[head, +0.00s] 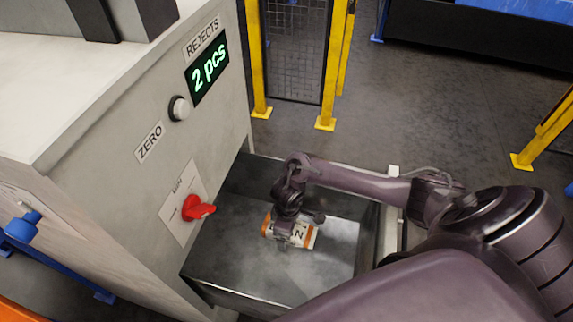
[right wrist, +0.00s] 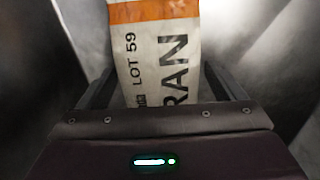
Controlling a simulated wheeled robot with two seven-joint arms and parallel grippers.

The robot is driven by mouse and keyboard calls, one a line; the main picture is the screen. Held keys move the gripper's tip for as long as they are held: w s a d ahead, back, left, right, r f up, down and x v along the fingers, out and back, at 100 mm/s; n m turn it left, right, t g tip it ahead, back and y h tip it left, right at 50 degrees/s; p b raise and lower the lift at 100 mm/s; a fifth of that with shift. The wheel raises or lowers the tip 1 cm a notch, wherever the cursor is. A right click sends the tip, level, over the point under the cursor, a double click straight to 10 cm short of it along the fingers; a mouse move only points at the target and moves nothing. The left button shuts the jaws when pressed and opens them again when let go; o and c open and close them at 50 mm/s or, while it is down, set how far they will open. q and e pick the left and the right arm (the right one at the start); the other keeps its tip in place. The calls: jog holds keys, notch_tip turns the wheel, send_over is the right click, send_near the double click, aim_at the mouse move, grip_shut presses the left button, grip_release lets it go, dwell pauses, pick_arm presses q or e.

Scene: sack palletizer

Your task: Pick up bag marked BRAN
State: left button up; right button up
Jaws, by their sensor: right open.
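The bag marked BRAN (head: 304,236), white with orange bands, lies in a grey metal bin (head: 323,277). In the right wrist view the bag (right wrist: 155,60) shows "LOT 59" and "RAN"; the rest of the word is hidden by my gripper. My right gripper (head: 290,232) is down in the bin, over the bag. In the right wrist view its two fingers (right wrist: 165,88) are open, one on each side of the bag. I cannot tell whether they touch it. My left gripper is not in view.
A grey cabinet (head: 120,185) with a "2 pcs" REJECTS display (head: 207,69), a ZERO button (head: 179,108) and a red switch (head: 195,208) stands left of the bin. Yellow guard posts (head: 256,60) with mesh stand behind. The bin's walls surround my right gripper.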

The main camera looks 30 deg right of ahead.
jog(key=c, duration=1.3)
jog(key=shift+r, duration=0.2)
jog(key=shift+c, duration=0.2)
